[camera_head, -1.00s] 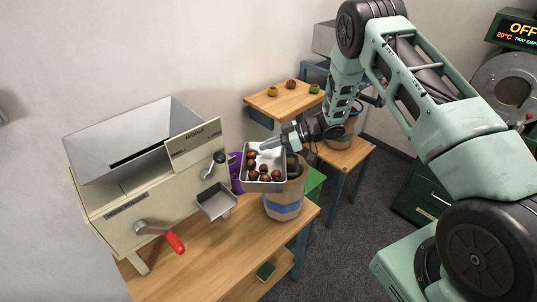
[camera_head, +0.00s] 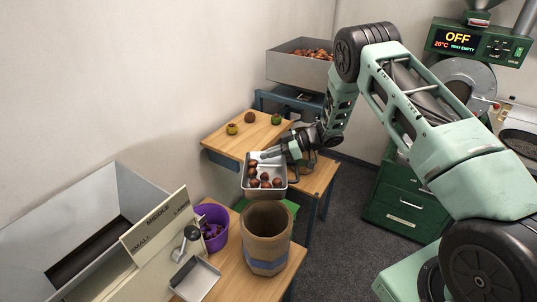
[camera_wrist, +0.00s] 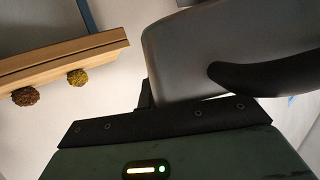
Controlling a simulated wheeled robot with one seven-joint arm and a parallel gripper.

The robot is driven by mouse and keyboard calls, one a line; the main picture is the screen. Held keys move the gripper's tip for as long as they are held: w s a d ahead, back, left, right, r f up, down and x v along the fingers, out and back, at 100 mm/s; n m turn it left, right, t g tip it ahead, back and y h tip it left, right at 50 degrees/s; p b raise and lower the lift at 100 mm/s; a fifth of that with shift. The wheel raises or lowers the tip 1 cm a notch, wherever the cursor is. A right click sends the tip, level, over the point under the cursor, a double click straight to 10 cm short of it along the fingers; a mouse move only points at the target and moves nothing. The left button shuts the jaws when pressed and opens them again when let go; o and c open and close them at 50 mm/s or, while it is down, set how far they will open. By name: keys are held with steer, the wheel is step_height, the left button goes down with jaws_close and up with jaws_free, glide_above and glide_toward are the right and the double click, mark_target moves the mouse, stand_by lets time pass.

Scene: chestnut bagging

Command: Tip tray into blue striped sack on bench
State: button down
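The metal tray (camera_head: 263,193) holds several brown chestnuts (camera_head: 265,180). My gripper (camera_head: 282,153) is shut on the tray's far right side and holds it roughly level in the air. The blue striped sack (camera_head: 267,238) stands upright and open on the wooden bench (camera_head: 232,278). In the head view the tray's near edge is just above the sack's far rim; the height between them is hard to judge. In the wrist view a dark finger (camera_wrist: 265,76) lies against the grey tray wall (camera_wrist: 185,60); the chestnuts are hidden there.
A purple bucket (camera_head: 213,228) stands left of the sack, beside the beige sorting machine (camera_head: 160,235) with its small chute (camera_head: 196,280). Behind, a wooden shelf (camera_head: 228,140) bears several small round items. A green roaster (camera_head: 478,45) stands at the right.

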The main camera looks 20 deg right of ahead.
steer(key=shift+s+d+r+n+t, duration=0.15)
steer(key=shift+d+r+n+t, duration=0.15)
steer(key=shift+r+n+t, duration=0.3)
steer(key=shift+s+a+r+n+t+h+b, duration=0.15)
steer(key=shift+s+r+n+t+h+b, duration=0.1)
steer(key=shift+r+n+t+b, duration=0.25)
steer(key=shift+s+a+r+n+t+h+b, duration=0.1)
steer(key=shift+s+r+n+t+h+b, duration=0.15)
steer(key=shift+n+b, duration=0.3)
steer(key=s+a+r+n+t+b, duration=0.1)
steer(key=s+a+n+t+b, duration=0.1)
steer(key=b, duration=0.4)
steer(key=s+a+r+n+t+b, duration=0.1)
steer(key=s+a+n+t+b, duration=0.1)
steer(key=s+n+b, duration=0.3)
steer(key=s+a+r+n+t+b, duration=0.2)
steer(key=s+n+b, duration=0.2)
steer(key=s+b, duration=0.3)
steer(key=shift+a+r+y+b, duration=0.1)
steer(key=shift+a+y+b, duration=0.15)
steer(key=shift+y+b, duration=0.25)
steer(key=shift+a+b, duration=0.1)
steer(key=shift+b, duration=1)
steer(key=b, duration=0.3)
steer(key=shift+a+n+g+b, duration=0.15)
steer(key=shift+n+g+b, duration=0.1)
steer(key=shift+n+b, duration=0.1)
